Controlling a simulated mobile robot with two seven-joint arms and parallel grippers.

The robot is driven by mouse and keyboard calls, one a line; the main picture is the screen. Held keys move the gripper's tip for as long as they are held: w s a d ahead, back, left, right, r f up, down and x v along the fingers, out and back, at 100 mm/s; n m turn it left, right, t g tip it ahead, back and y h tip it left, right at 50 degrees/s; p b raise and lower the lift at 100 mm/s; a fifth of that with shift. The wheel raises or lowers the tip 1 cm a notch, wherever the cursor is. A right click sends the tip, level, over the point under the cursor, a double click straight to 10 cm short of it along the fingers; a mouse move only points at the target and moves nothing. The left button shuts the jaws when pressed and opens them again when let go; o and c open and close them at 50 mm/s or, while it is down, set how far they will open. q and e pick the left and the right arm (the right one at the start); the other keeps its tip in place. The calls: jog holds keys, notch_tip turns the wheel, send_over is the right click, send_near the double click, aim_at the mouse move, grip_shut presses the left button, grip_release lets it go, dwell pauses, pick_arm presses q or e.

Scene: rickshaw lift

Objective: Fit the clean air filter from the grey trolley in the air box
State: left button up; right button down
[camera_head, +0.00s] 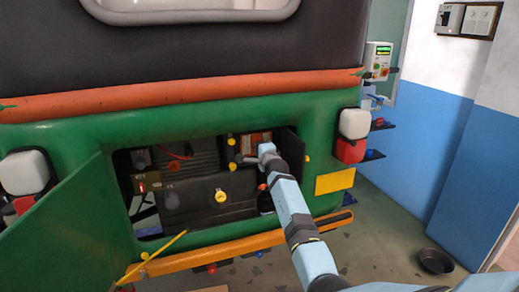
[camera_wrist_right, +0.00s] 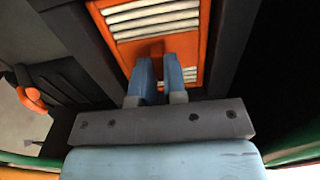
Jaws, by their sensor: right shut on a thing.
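The air filter (camera_wrist_right: 195,45), an orange frame with white pleats, is upright in front of my right wrist camera. My right gripper (camera_wrist_right: 158,60) is shut on the orange tab at its middle. In the head view the filter (camera_head: 257,138) shows at the upper right of the open engine bay, at the dark air box (camera_head: 232,142), with my right gripper (camera_head: 266,150) in front of it. Dark walls (camera_wrist_right: 229,45) stand on both sides of the filter. I cannot tell how deep it sits. The grey trolley and my left gripper are not in view.
A green flap (camera_head: 65,225) hangs open at the left of the bay, and a dark panel (camera_head: 290,147) stands at its right. A yellow cap (camera_head: 220,196) is below the air box. An orange bumper (camera_head: 200,255) runs below. A black bowl (camera_head: 436,261) lies on the floor.

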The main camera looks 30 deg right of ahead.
jog(key=shift+w, duration=0.25)
dwell(0.5)
jog(key=c, duration=1.1)
grip_release()
jog(key=shift+c, duration=0.7)
